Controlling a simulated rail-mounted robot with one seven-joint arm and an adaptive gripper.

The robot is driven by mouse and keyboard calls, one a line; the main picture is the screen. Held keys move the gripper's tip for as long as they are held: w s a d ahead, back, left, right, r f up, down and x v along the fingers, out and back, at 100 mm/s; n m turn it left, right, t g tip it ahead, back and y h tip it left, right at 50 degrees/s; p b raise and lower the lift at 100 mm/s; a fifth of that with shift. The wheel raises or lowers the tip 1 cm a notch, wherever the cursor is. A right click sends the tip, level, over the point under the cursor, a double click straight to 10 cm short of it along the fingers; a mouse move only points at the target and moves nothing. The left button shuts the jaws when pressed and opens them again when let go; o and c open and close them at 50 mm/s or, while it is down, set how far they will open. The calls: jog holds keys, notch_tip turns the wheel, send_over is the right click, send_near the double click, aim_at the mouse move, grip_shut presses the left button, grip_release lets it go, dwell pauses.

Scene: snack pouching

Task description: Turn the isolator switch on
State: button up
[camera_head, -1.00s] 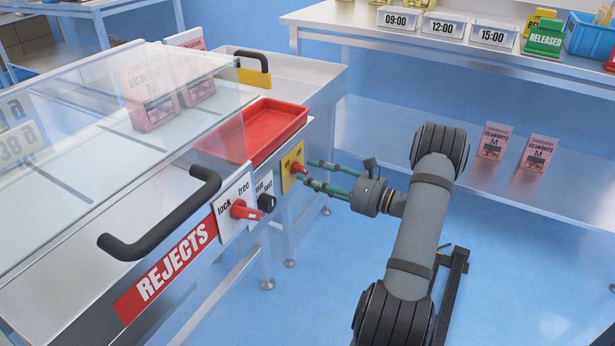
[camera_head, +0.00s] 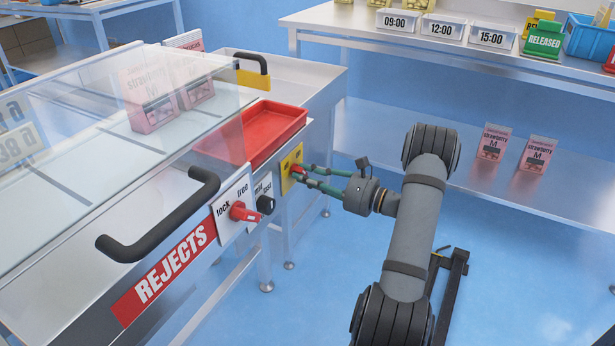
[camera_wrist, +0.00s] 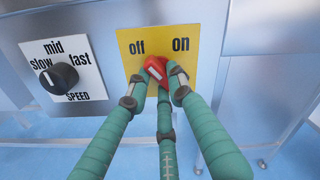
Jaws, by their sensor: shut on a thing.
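The isolator switch is a red knob (camera_wrist: 155,67) on a yellow plate (camera_wrist: 130,42) marked "off" at left and "on" at right in the wrist view. In the head view the yellow plate (camera_head: 287,179) is on the front panel, right of the other controls. My gripper (camera_wrist: 159,76) has its green fingers closed around the red knob. The fingers hide part of the knob, and a pale mark shows on its face. I cannot tell exactly which word the mark points to. In the head view my gripper (camera_head: 302,170) reaches the knob from the right.
Left of the plate is a black SPEED knob (camera_wrist: 58,78). A red lock/free knob (camera_head: 243,212) and a black handle (camera_head: 165,220) are further left. A red tray (camera_head: 268,133) sits above the panel. Open floor lies to the right.

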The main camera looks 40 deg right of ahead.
grip_shut()
jog(key=shift+m+p, duration=0.3)
jog(key=m+p, duration=0.3)
jog(key=shift+a+r+m, duration=0.1)
jog(key=shift+r+m, duration=0.15)
jog(key=shift+m, duration=0.05)
jog(key=shift+s+a+r+m+p, duration=0.1)
jog(key=shift+m+p, duration=2)
jog(key=shift+m, duration=1)
jog(key=shift+s+a+m+p, duration=0.1)
jog(key=shift+m+p, duration=1.95)
jog(key=shift+m, duration=1.05)
jog(key=o, duration=0.8)
grip_release()
